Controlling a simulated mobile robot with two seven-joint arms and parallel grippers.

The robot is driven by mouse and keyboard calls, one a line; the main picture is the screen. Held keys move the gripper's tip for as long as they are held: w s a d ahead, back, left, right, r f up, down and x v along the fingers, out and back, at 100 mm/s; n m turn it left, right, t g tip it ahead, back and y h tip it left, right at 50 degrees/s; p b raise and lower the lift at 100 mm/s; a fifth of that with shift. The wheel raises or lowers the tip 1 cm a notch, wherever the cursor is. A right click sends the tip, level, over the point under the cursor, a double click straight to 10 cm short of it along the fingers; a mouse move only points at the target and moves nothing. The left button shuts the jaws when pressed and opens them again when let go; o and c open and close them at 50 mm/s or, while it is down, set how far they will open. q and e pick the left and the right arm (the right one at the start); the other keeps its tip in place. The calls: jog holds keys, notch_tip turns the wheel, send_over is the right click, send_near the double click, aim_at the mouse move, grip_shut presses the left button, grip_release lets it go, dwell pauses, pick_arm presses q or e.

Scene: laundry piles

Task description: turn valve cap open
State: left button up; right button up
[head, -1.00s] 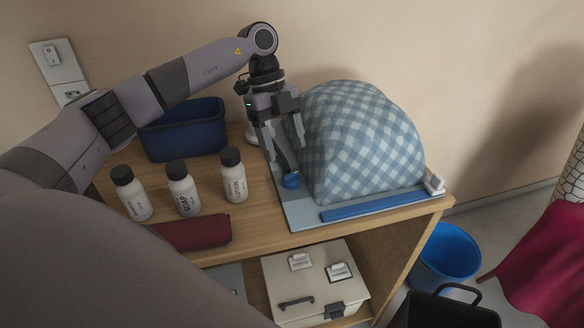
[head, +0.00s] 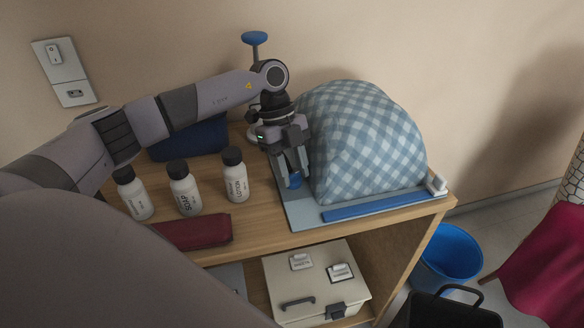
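The valve cap (head: 295,182) is a small round blue piece near the left edge of a flat pale blue sheet (head: 300,215), left of a blue-checked bulging bundle (head: 365,145). My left gripper (head: 294,178) points down at the cap from above, with a finger on either side of it. The fingers hide part of the cap, and I cannot tell whether they press on it. My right gripper is not in view.
Three white bottles with black caps, one of them (head: 236,175), stand left of the sheet. A dark red folded item (head: 193,232) lies in front. A blue bin (head: 190,140) is behind my arm. A blue bucket (head: 447,255) stands on the floor at right.

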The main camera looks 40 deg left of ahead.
pick_arm(q)
jog(key=shift+r+m+g+p, duration=0.15)
jog(key=shift+m+g+p, duration=0.25)
jog(key=shift+m+p, duration=0.45)
jog(key=shift+m+g+y, duration=0.4)
jog(key=shift+m+y, duration=0.1)
jog(key=shift+m, duration=1.05)
jog(key=o, duration=1.1)
jog(key=shift+c, duration=0.2)
jog(key=shift+w, duration=0.1)
jog(key=v, duration=0.7)
